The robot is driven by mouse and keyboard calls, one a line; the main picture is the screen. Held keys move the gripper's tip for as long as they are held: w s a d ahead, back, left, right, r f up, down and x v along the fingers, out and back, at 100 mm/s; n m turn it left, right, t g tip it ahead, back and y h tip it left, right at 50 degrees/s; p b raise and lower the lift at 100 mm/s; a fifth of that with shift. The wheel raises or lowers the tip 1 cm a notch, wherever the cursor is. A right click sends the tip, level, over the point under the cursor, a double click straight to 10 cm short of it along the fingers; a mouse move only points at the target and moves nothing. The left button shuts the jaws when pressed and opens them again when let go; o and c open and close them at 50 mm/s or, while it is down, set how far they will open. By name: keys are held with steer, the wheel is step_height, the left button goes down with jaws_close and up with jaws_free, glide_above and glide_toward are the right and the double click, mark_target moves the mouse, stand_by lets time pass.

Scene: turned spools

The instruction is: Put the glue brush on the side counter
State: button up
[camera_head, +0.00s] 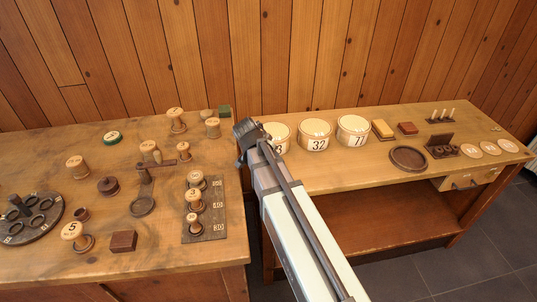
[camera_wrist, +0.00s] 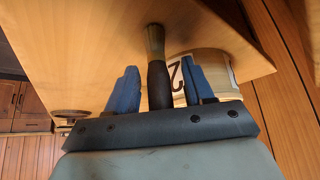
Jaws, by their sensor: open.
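The glue brush, as I take it, has a dark handle and a brownish end (camera_wrist: 155,42) and shows in the wrist view between my two blue fingers. My gripper (camera_wrist: 159,66) is open, with a gap on either side of the dark handle. Whether the brush touches the counter I cannot tell. In the head view my gripper (camera_head: 246,140) is at the left end of the right-hand counter (camera_head: 340,172), beside the leftmost numbered pot. I cannot make out the brush there. The pale counter top (camera_wrist: 90,40) fills much of the wrist view.
Cream numbered pots (camera_head: 316,134) stand along the counter's back, with a yellow block (camera_head: 383,129) and a round dark tray (camera_head: 408,158) to the right. The left bench (camera_head: 60,145) holds several spools and a numbered board (camera_head: 205,225). The counter's front middle looks clear.

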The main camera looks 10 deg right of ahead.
steer(key=v, duration=1.2)
steer(key=shift+r, duration=0.2)
